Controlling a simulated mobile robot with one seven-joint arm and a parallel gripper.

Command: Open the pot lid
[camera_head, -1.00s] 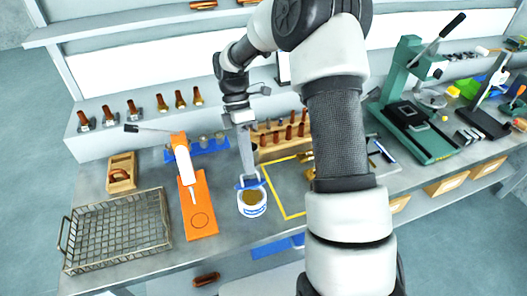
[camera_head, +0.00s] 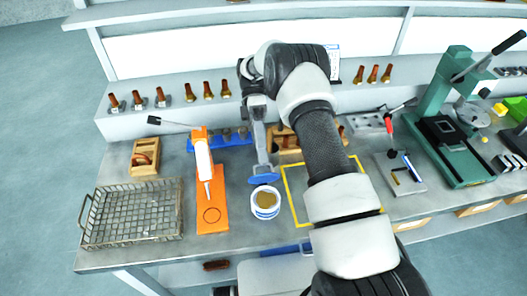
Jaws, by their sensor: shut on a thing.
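The pot (camera_head: 265,203) is a small white tub with a blue band, standing upright on the grey bench. Its top is uncovered and brownish contents show inside. The blue lid (camera_head: 264,179) is held just behind the pot in the picture, apart from its rim. My gripper (camera_head: 263,171) points down and is shut on the lid. The fingertips are small in this view and partly hidden by the lid.
An orange stand (camera_head: 212,212) is left of the pot, and a wire basket (camera_head: 133,212) is farther left. A yellow outlined square (camera_head: 290,199) lies to the right. A wooden rack (camera_head: 284,141) and a blue rack (camera_head: 228,139) stand behind. A green press (camera_head: 446,135) is far right.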

